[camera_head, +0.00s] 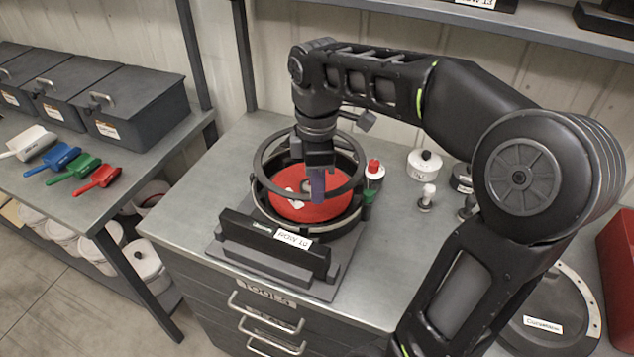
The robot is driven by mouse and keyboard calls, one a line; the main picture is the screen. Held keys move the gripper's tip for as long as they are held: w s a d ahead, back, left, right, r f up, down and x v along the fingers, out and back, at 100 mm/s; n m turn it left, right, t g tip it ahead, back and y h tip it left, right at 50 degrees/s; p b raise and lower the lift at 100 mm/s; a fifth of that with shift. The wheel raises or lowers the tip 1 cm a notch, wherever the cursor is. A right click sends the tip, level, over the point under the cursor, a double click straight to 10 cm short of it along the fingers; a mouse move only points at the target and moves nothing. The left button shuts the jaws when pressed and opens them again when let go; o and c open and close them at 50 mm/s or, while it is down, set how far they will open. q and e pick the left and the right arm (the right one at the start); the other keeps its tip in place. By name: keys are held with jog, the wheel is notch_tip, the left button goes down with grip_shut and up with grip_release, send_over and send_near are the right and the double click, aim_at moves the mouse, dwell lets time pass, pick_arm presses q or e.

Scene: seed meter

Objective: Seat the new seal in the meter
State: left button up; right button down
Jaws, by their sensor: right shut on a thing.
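The meter is a round dark housing (357,219) on a grey base, with a red disc (295,208) inside it. A dark grey ring, which looks like the seal (264,157), is over the housing's mouth and looks raised above it. The fingers hide part of the ring and disc. I cannot tell whether the ring touches the housing. My left gripper is not in view.
A dark labelled plate (270,243) stands at the meter's front. A red-capped bottle (374,172), a white pot (424,163) and small parts stand to its right. A round dark cover (548,300) lies at lower right. Coloured scoops (98,178) and bins (135,100) are on the left bench.

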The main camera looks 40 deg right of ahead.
jog(key=shift+f+b, duration=1.5)
jog(key=shift+f, duration=0.3)
jog(key=shift+f+b, duration=0.65)
jog(key=shift+f, duration=0.35)
jog(key=shift+f+b, duration=0.4)
jog(key=shift+f, duration=0.45)
jog(key=shift+s+a+f, duration=0.1)
jog(key=shift+s+f, duration=0.05)
jog(key=shift+s, duration=0.05)
dwell(0.5)
